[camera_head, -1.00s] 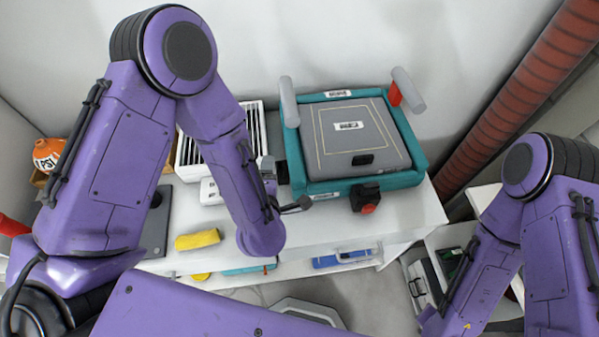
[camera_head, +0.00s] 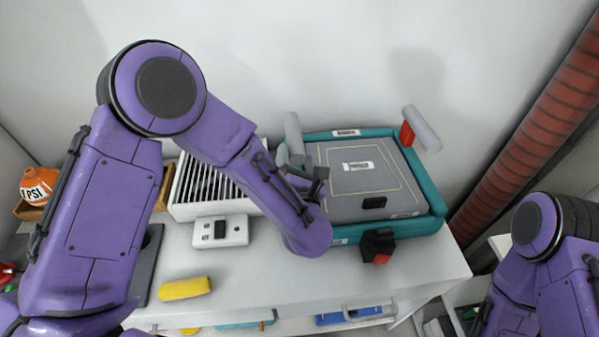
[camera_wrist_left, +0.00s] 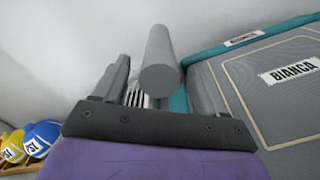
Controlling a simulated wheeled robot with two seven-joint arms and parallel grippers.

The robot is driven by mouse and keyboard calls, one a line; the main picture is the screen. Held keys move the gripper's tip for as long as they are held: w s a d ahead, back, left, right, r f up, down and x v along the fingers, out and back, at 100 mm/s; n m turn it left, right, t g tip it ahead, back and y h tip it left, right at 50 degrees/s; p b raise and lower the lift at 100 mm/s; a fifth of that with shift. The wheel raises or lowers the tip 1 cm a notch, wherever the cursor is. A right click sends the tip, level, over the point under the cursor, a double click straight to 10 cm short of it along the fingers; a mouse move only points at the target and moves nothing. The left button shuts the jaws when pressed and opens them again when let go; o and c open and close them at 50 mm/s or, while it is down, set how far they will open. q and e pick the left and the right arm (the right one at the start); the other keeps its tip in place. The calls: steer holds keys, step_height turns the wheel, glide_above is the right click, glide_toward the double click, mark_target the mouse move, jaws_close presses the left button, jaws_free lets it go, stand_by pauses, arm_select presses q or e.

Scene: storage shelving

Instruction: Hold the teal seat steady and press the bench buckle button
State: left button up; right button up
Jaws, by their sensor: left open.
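The teal seat (camera_head: 432,190) with a grey padded panel (camera_head: 362,180) lies on the white bench; its teal edge also shows in the left wrist view (camera_wrist_left: 178,102). A grey cylinder (camera_head: 293,132) stands at its left back corner and another (camera_head: 422,130) at its right back. The black buckle (camera_head: 376,240) with a red button (camera_head: 381,258) sits at the seat's front edge. My left gripper (camera_head: 308,172) is open at the seat's left side. In the left wrist view the grey cylinder (camera_wrist_left: 160,62) appears between its fingers; contact is unclear. My right gripper is out of view.
A white slatted unit (camera_head: 208,185), a white switch box (camera_head: 221,231) and a yellow sponge (camera_head: 184,288) lie left of the seat. A ribbed red pipe (camera_head: 535,135) runs up at right.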

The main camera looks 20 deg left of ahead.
arm_select(q)
steer(key=shift+w+a+r, duration=0.1)
steer(key=shift+w+a, duration=0.2)
steer(key=shift+w, duration=0.35)
